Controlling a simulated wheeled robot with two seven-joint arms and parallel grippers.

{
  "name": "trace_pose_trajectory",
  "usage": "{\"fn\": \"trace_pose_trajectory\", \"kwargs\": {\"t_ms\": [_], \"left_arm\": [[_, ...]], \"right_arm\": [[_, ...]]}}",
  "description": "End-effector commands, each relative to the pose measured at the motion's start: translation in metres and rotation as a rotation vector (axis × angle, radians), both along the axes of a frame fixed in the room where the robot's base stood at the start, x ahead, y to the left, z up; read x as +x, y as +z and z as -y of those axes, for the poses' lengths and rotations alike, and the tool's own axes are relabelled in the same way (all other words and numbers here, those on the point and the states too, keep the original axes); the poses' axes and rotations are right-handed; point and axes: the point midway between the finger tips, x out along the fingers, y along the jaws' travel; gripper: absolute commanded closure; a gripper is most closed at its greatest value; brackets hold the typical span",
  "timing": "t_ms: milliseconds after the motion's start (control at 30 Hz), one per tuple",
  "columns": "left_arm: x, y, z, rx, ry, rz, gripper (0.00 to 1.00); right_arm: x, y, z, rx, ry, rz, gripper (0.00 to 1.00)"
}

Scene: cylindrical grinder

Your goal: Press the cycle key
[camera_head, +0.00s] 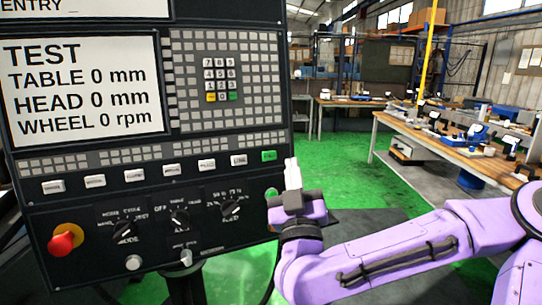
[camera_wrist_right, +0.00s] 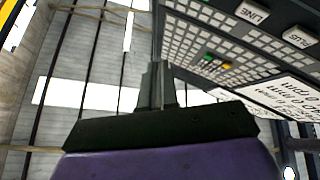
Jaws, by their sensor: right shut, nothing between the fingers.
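The black control panel (camera_head: 200,145) fills the left of the head view, with a row of keys under its screen. A green key (camera_head: 269,156) ends this row at the right; its label is too small to read. My right gripper (camera_head: 292,163) is shut and empty. It points up beside the panel's right edge, just right of the green key in the picture; whether it touches the panel I cannot tell. The wrist view shows its closed fingers (camera_wrist_right: 156,84), with the panel's LINE key (camera_wrist_right: 252,14) to the upper right. My left gripper is not in view.
The screen (camera_head: 82,90) reads TEST with zero values. A second green button (camera_head: 272,193) sits below, near my right wrist. Knobs (camera_head: 180,219) and a red stop button (camera_head: 63,243) are lower on the panel. Workbenches (camera_head: 450,145) stand behind; green floor (camera_head: 335,170) lies between.

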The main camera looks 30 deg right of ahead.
Motion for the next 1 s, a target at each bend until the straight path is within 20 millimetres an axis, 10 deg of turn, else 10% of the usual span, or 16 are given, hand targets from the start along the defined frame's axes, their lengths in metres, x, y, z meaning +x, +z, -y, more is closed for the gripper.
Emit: {"fn": "trace_pose_trajectory", "kwargs": {"t_ms": [1000], "left_arm": [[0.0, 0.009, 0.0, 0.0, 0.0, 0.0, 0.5]], "right_arm": [[0.087, -0.016, 0.014, 0.0, 0.002, -0.002, 1.0]]}}
